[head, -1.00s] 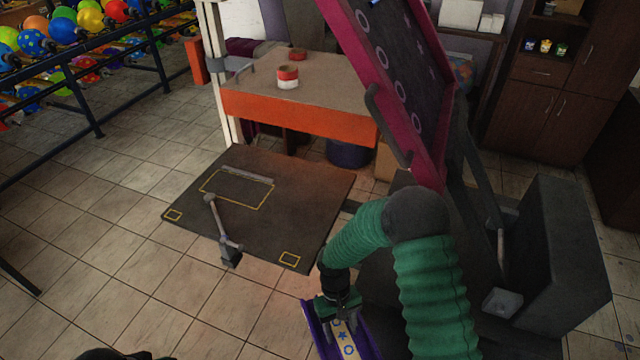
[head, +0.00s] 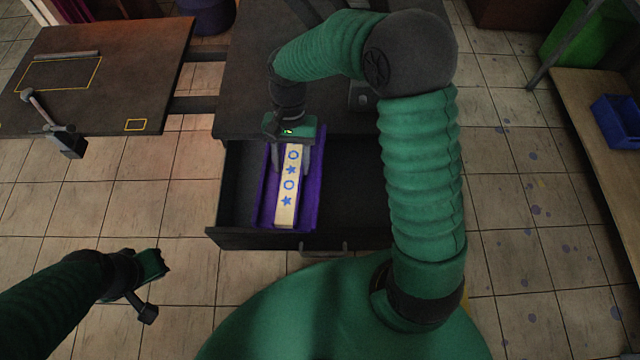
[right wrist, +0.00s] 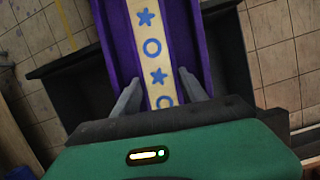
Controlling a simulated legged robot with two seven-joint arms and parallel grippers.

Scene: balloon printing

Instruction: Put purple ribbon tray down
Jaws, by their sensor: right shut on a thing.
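The purple ribbon tray (head: 315,200) is a long channel with a cream strip (head: 287,200) bearing blue stars and rings. In the head view it lies within the outline of the left part of an open dark drawer (head: 350,205); whether it touches the drawer floor cannot be told. My right gripper (head: 291,160) is shut at its far end. In the right wrist view the fingers (right wrist: 160,95) straddle the cream strip between the purple walls (right wrist: 118,40). My left gripper (head: 150,275) is empty at lower left, over the floor; its finger opening is unclear.
The drawer's right part is bare. Its front edge (head: 270,240) and handle (head: 328,250) face me. A dark top (head: 240,100) stands behind it. A dark board (head: 120,60) with yellow outlines is at upper left. A shelf with a blue bin (head: 615,120) is at right.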

